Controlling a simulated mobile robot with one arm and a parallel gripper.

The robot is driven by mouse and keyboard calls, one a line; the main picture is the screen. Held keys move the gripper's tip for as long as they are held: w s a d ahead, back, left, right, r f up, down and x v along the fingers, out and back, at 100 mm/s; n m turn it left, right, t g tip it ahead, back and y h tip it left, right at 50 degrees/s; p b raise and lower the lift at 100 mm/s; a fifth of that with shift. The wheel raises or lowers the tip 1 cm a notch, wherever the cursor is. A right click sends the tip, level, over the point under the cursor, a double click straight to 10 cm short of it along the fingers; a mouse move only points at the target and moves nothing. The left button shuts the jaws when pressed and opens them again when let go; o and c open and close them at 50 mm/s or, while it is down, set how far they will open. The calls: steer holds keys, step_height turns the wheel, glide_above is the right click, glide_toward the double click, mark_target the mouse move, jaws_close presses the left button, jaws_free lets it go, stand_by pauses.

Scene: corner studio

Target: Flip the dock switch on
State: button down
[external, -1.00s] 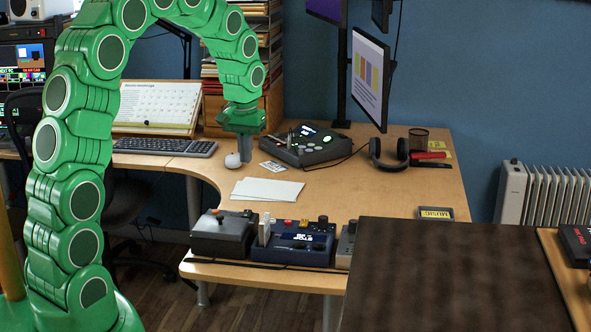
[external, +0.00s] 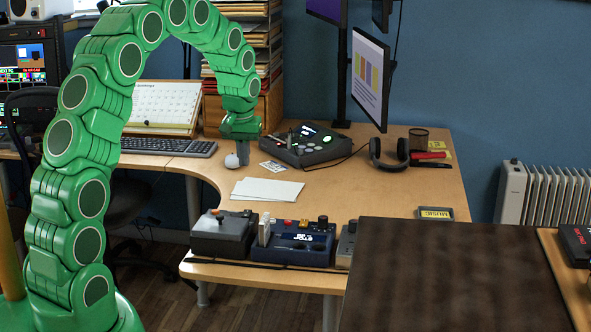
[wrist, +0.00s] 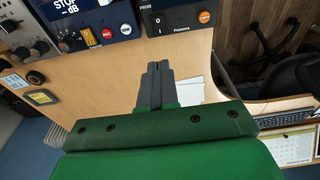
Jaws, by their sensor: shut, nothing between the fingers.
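My gripper (external: 241,160) is shut and empty, pointing down over the desk beside the white mouse. In the wrist view its fingers (wrist: 158,70) are together, with bare desk beneath. At the desk's near edge stand a grey box (external: 222,240) with an orange button and a dark blue unit (external: 292,245) with a lit display. In the wrist view, a panel (wrist: 180,30) at the top has an orange button and marks reading 0 and I. Which part is the dock switch, and its position, I cannot tell. The gripper is apart from these units.
White papers (external: 267,189) lie between my gripper and the near units. A dark console (external: 308,147) stands just right of my gripper, with headphones (external: 388,155) beyond. A keyboard (external: 165,147) is to the left. A dark brown surface (external: 450,275) fills the near right.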

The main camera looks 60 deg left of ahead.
steer(key=shift+f, duration=0.1)
glide_toward(248, 211)
steer(key=f, duration=0.5)
steer(key=shift+w+a, duration=0.2)
steer(key=shift+a, duration=0.1)
steer(key=shift+w+a+f, duration=0.1)
steer(key=shift+w+f, duration=0.05)
steer(key=shift+f, duration=0.75)
steer(key=shift+w, duration=0.1)
